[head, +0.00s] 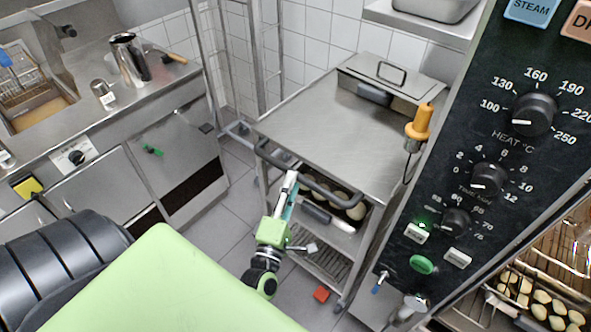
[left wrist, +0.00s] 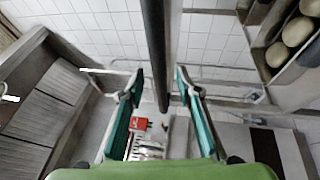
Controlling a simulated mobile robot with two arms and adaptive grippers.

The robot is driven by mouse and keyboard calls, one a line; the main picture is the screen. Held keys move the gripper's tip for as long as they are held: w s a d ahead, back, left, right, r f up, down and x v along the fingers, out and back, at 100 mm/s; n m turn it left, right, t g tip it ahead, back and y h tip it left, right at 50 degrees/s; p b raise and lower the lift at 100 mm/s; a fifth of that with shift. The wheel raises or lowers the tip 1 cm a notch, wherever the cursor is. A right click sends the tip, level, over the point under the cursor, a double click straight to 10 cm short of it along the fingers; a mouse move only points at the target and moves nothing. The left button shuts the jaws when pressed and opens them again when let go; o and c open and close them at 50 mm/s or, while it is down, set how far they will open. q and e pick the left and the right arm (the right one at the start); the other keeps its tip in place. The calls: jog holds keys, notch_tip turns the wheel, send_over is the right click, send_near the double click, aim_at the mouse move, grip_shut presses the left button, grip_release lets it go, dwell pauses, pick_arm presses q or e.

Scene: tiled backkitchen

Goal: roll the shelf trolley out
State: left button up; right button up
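The shelf trolley (head: 335,125) is a steel cart with a flat top and lower shelves, standing against the tiled wall. A tray of pale rolls sits on its upper shelf, and a wire rack lies lower. Its dark handle bar (head: 315,190) sticks out at the front. My left gripper (head: 291,182) is at the bar. In the left wrist view the dark bar (left wrist: 155,45) runs between the two teal fingers of my left gripper (left wrist: 158,78). The fingers stand apart, with gaps on both sides of the bar. My right gripper is not in view.
An oven with a black control panel (head: 470,150) stands close on the right. A small red object (head: 321,294) lies on the floor by the trolley. Tiled floor (head: 215,240) is free between cabinets and trolley.

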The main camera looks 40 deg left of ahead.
pick_arm(q)
jog(key=shift+p+x, duration=0.3)
jog(key=shift+x, duration=1.7)
grip_shut()
